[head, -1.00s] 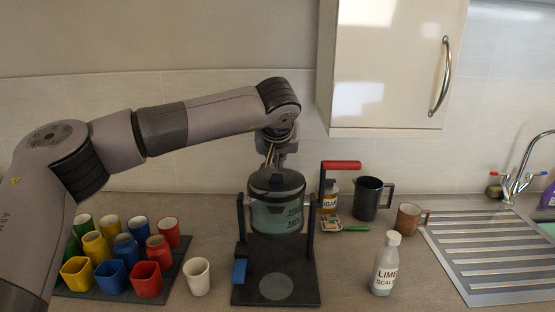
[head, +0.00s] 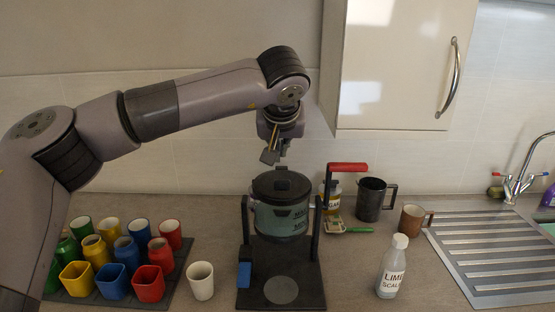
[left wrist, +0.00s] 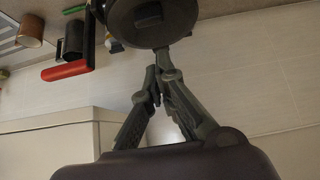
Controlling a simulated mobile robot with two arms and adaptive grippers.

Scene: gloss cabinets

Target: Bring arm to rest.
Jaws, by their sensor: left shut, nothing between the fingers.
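My left arm (head: 170,105) reaches in from the left across the counter. My left gripper (head: 270,156) points down above the dark lid of the coffee machine's tank (head: 282,218), apart from it and empty. In the left wrist view the fingers (left wrist: 155,72) come together at their tips, shut on nothing, with the round dark lid (left wrist: 150,22) beyond them. My right gripper does not show in either view.
Several coloured cups stand on a dark tray (head: 165,298) at the left, with a white cup (head: 201,281) beside it. A lime scale bottle (head: 392,266), dark mug (head: 371,200) and brown mug (head: 411,218) stand to the right. A wall cabinet (head: 395,65) hangs close right of the gripper.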

